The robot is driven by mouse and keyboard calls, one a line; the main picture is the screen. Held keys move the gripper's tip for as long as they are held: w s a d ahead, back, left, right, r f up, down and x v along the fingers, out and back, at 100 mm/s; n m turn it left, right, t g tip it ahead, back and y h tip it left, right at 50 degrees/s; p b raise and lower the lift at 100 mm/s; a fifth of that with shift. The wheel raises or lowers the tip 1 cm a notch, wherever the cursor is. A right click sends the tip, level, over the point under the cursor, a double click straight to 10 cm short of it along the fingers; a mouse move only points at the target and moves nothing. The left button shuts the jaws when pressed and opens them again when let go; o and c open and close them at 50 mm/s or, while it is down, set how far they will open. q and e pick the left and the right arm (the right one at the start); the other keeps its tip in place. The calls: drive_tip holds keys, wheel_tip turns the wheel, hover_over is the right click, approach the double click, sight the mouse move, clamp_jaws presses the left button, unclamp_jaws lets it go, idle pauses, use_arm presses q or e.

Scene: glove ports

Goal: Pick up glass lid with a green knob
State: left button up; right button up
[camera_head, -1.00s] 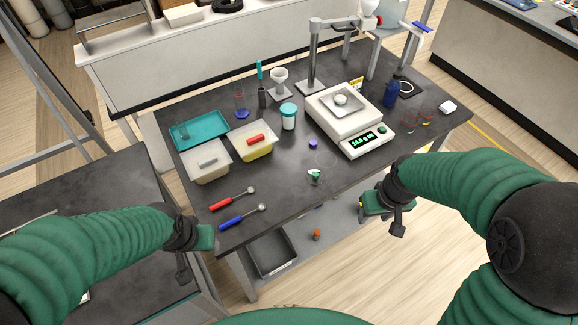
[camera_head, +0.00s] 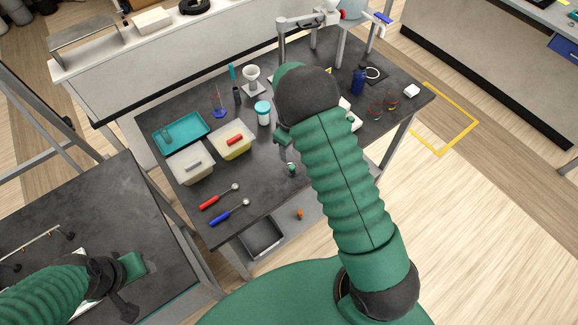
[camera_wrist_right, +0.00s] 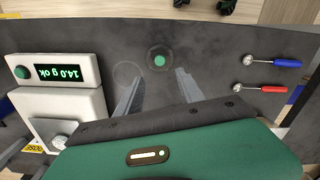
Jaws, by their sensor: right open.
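The glass lid with a green knob (camera_head: 292,169) lies on the dark table near its front edge. In the right wrist view its green knob (camera_wrist_right: 160,61) sits inside a faint clear disc, just beyond my fingertips. My right gripper (camera_wrist_right: 157,88) is open and empty, its two grey fingers spread on either side short of the lid. In the head view my right arm hides most of that gripper. My left gripper (camera_head: 124,283) hangs low at the left, far from the lid; its fingers are not clear enough to tell open or shut.
A faint clear ring (camera_wrist_right: 127,73) lies beside the lid. A scale (camera_wrist_right: 62,98) stands at left in the wrist view. Red (camera_head: 217,197) and blue (camera_head: 230,212) spoons lie at the front left.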

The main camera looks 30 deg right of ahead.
sight(292, 167)
wheel_tip(292, 167, down, 3)
drive_tip(key=shift+d, duration=0.1)
drive_tip(key=f+p, duration=0.1)
drive_tip(key=f, duration=0.1)
drive_tip(key=s+f+p, duration=0.1)
drive_tip(key=f+p, duration=0.1)
drive_tip(key=shift+f, duration=0.8)
clamp_jaws()
